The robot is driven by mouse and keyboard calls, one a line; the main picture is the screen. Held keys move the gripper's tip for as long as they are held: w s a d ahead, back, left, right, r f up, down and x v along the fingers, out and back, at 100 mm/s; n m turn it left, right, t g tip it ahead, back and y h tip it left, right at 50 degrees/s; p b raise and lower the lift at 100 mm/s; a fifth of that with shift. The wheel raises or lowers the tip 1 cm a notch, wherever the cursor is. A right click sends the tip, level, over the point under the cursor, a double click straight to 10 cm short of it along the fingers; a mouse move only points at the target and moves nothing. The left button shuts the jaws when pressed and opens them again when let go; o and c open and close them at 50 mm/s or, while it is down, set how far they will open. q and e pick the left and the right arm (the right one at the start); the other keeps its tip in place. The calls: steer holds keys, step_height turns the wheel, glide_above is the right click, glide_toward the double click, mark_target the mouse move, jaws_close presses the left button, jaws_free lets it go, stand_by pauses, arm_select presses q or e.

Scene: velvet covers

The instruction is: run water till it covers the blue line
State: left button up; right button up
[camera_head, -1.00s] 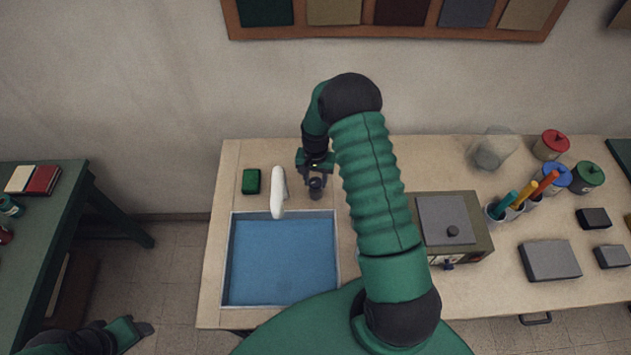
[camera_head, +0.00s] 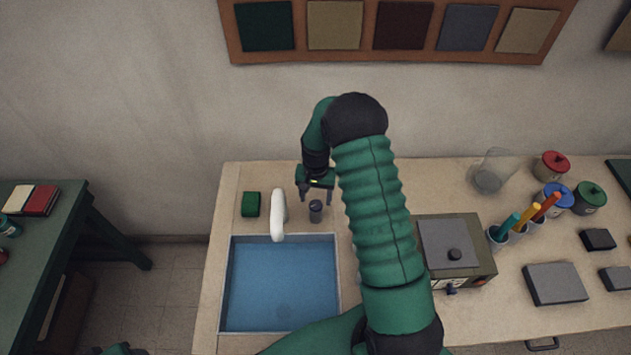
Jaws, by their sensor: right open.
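A white faucet (camera_head: 278,214) stands at the back edge of the sink (camera_head: 224,290), its spout reaching over the basin. The basin looks blue inside, and I cannot make out a separate blue line or the water level. A dark round knob (camera_head: 316,211) stands on the counter just right of the faucet. My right gripper (camera_head: 315,200) is open over the knob, with a finger on either side and apart from it. My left gripper (camera_head: 122,350) barely shows at the bottom left edge, too cut off to read.
A green block (camera_head: 251,204) lies left of the faucet. A boxy device (camera_head: 447,246) sits right of the sink. Behind it are a clear glass jar (camera_head: 494,170) and lidded pots (camera_head: 551,166). A cup with colored sticks (camera_head: 498,236) stands further right.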

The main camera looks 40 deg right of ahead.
mark_target(316, 203)
step_height(316, 203, up, 14)
steer(key=b, duration=0.2)
steer(key=shift+f, duration=0.1)
steer(key=s+a+f+n+t+b, duration=0.1)
steer(key=s+a+n, duration=0.4)
steer(key=a, duration=0.5)
steer(key=s+a+f+n+t+b, duration=0.1)
steer(key=s+a+f+n+b, duration=0.3)
steer(key=s+a, duration=0.3)
steer(key=shift+s+a+f+n+t, duration=0.4)
steer(key=shift+a+f, duration=0.4)
steer(key=shift+a, duration=0.75)
